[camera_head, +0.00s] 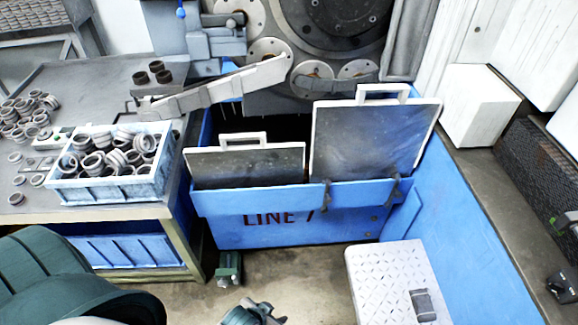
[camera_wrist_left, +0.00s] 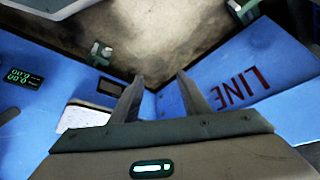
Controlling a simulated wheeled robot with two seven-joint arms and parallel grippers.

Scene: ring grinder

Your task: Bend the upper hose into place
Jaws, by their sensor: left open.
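I cannot make out the upper hose for certain in either view. The ring grinder's large dark wheel (camera_head: 335,15) is at the top of the head view. A thin blue piece (camera_head: 181,10) hangs at the grinder's upper left. My left gripper (camera_head: 265,312) is low at the bottom edge of the head view, in front of the blue "LINE" panel (camera_head: 235,232) and well below the wheel. In the left wrist view, the fingers of my left gripper (camera_wrist_left: 160,92) are apart with nothing between them. My right gripper is not in view.
A blue crate of rings (camera_head: 110,188) stands on the left bench among loose rings. Two handled grey panels (camera_head: 245,168) (camera_head: 370,140) rise behind the blue front. A white tread platform (camera_head: 365,275) is at lower right. A sloping grey chute (camera_head: 225,85) reaches toward the wheel.

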